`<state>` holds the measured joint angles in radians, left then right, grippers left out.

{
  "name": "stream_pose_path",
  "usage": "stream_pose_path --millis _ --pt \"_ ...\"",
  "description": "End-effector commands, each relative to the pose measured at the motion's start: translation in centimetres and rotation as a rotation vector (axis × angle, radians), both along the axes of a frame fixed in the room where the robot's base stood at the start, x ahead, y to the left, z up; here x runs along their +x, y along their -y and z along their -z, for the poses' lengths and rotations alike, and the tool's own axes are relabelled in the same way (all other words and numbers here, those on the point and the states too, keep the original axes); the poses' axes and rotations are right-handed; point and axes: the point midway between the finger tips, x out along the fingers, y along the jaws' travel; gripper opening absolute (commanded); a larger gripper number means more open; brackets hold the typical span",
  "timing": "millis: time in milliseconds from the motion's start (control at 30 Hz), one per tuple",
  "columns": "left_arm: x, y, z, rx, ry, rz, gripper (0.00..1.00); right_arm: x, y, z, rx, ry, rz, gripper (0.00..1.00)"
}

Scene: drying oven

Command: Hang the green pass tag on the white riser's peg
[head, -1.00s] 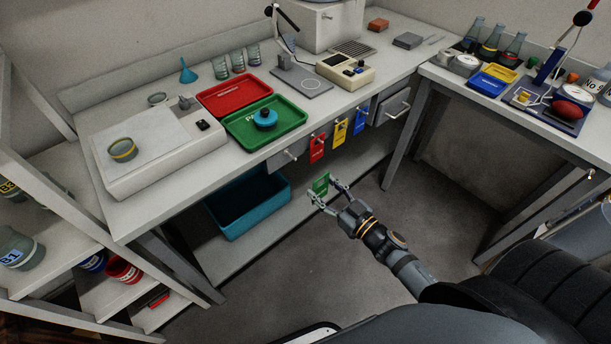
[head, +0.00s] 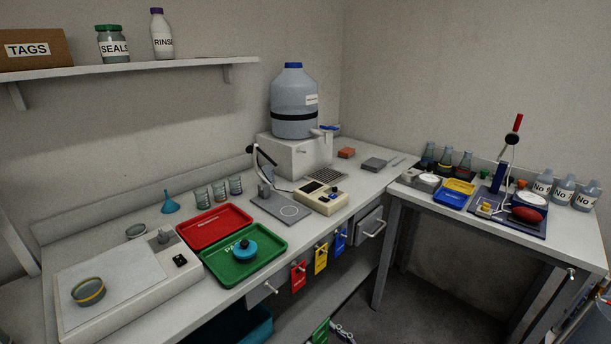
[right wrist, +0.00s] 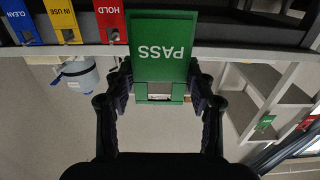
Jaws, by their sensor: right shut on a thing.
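The green pass tag (right wrist: 165,45), its PASS lettering upside down in the right wrist view, is held between the fingers of my right gripper (right wrist: 160,92). In the head view the tag (head: 320,331) and the fingertips of my right gripper (head: 340,330) show at the bottom edge, below the front of the bench; the rest of the gripper is cut off. The white riser (head: 294,156) stands at the back of the bench under a large blue-capped bottle. A small peg (head: 302,151) seems to stick out of its front face. My left gripper is out of view.
Red (head: 298,276), yellow (head: 321,259) and blue (head: 340,242) tags hang along the bench front, near drawer handles. A beige device (head: 320,197) and grey plate (head: 281,208) lie before the riser. Red (head: 214,226) and green (head: 244,256) trays lie further left.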

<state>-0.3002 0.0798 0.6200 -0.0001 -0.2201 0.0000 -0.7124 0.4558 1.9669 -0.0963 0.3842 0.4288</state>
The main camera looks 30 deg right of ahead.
Motion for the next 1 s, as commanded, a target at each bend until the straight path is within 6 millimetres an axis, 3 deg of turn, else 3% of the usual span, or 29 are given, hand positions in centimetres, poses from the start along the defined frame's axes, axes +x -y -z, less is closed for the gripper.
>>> stream_pose_path --millis 367,767,1000 --pt "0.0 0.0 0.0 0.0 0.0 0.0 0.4 0.2 -0.1 0.0 0.001 0.003 0.012 0.43" --pt "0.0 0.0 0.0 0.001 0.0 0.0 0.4 6.7 -4.0 -1.3 0.002 0.01 0.306 0.43" --pt "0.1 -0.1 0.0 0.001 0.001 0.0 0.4 7.7 -4.7 -1.7 0.0 0.0 0.35 0.43"
